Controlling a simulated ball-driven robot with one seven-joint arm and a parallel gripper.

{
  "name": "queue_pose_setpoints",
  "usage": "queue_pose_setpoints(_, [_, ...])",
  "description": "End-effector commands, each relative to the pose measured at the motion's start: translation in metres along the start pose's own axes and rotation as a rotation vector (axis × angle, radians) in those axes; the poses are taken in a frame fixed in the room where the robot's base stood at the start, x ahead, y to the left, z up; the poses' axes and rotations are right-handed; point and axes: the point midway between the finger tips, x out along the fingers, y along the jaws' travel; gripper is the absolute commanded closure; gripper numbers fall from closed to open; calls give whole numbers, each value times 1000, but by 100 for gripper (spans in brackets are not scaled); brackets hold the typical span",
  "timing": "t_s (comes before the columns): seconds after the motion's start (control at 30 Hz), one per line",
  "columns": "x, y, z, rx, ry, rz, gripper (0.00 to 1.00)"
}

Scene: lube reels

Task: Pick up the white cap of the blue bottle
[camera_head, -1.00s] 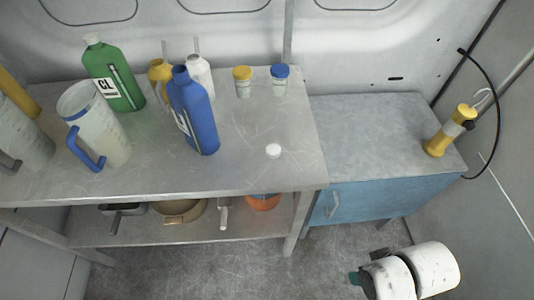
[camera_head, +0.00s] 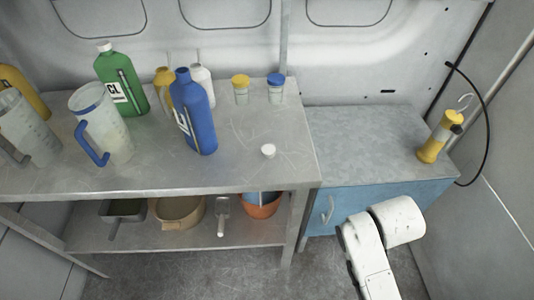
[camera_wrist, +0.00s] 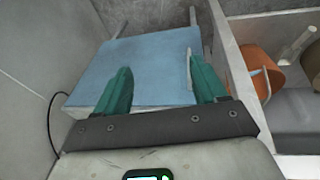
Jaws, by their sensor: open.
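The white cap (camera_head: 268,150) lies on the metal table top (camera_head: 238,172), near its right front part. The blue bottle (camera_head: 193,112) stands uncapped to the left of the cap, apart from it. My gripper (camera_wrist: 164,88) shows in the wrist view with two green fingers spread apart and nothing between them. Beyond the fingers is the blue cabinet. The cap is not in the wrist view. In the head view my white arm is low at the right, in front of the cabinet, and the fingers cannot be seen there.
A green bottle (camera_head: 122,80), a clear jug (camera_head: 101,122), a yellow-lidded jar (camera_head: 241,88) and a blue-lidded jar (camera_head: 275,87) stand on the table. The blue cabinet (camera_head: 370,200) adjoins at right, with a yellow lamp-like object (camera_head: 436,140) on top. An orange bucket (camera_head: 260,207) sits on the lower shelf.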

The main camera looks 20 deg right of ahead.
Motion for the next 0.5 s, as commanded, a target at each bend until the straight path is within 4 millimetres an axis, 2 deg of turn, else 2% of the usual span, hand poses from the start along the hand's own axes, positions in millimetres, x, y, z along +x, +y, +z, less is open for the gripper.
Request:
queue_pose_setpoints(0.23, [-2,9,-76,255,74,81,29])
queue_pose_setpoints(0.4, [-14,10,-134,518,115,121,29])
queue_pose_setpoints(0.5, [-24,4,-162,670,123,127,29])
